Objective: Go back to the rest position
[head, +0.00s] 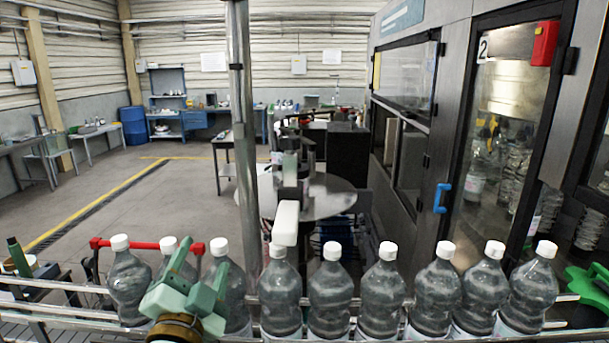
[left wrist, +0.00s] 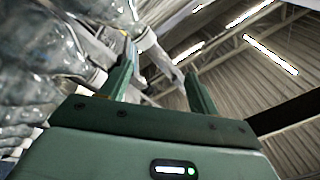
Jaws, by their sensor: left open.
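My left gripper (head: 187,262) is at the lower left of the head view, in front of the row of bottles. It is green, and its two fingers stand apart with nothing between them. In the left wrist view the left gripper (left wrist: 160,75) also shows open and empty, with bottles close by on the left and the roof beyond. Several clear bottles with white caps stand upright along the conveyor, such as this bottle (head: 330,290). The gripper partly hides the bottles at the left. My right gripper is not in view.
A metal rail (head: 40,284) runs along the conveyor. A red bar (head: 140,244) crosses behind the left bottles. A steel post (head: 243,130) and a round metal table (head: 325,198) stand behind. A machine door with a blue handle (head: 441,198) is at right. Open floor lies at left.

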